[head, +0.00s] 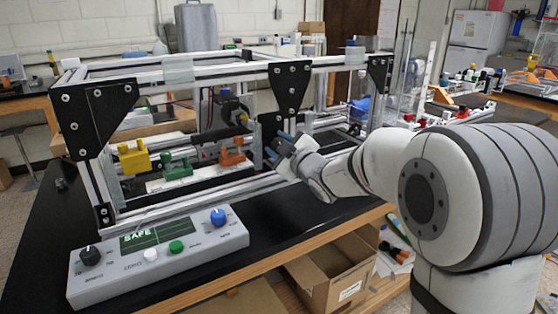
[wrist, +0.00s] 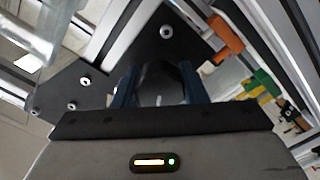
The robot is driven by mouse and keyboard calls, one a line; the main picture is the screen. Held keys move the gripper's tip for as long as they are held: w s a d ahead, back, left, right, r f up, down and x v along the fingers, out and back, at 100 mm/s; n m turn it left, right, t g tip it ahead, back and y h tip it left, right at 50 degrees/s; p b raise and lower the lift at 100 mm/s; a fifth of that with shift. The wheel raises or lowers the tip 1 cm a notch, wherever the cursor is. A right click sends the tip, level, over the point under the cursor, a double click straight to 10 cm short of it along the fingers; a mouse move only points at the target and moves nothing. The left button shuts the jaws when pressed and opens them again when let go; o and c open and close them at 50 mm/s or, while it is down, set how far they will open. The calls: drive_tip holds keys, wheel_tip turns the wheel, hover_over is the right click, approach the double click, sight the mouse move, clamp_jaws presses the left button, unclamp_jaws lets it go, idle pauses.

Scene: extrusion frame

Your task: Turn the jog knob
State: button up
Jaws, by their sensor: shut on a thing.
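My gripper (wrist: 156,92) has its two blue fingers on either side of a dark, rounded knob (wrist: 160,80) with a small pale mark, and is shut on it. I take this to be the jog knob; no label on it is readable. In the head view my gripper (head: 278,148) reaches the front of the extrusion frame, beside a black plate under the middle bracket. The knob is hidden there behind my gripper and the frame parts. The fingers' exact contact is dark and hard to make out.
A control box (head: 160,262) with a black knob (head: 90,255), a blue knob (head: 218,217), white and green buttons and a "SAFE" display stands in front. Black brackets (head: 289,88) and aluminium bars surround my gripper. Yellow (head: 133,157), green (head: 178,168) and orange (head: 232,151) blocks sit inside the frame.

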drive_tip(key=shift+n+b, duration=1)
drive_tip(key=shift+b, duration=0.2)
drive_tip(key=o, duration=0.7)
drive_tip(key=v, duration=0.7)
drive_tip(key=shift+s+d, duration=0.2)
drive_tip(key=shift+s, duration=0.1)
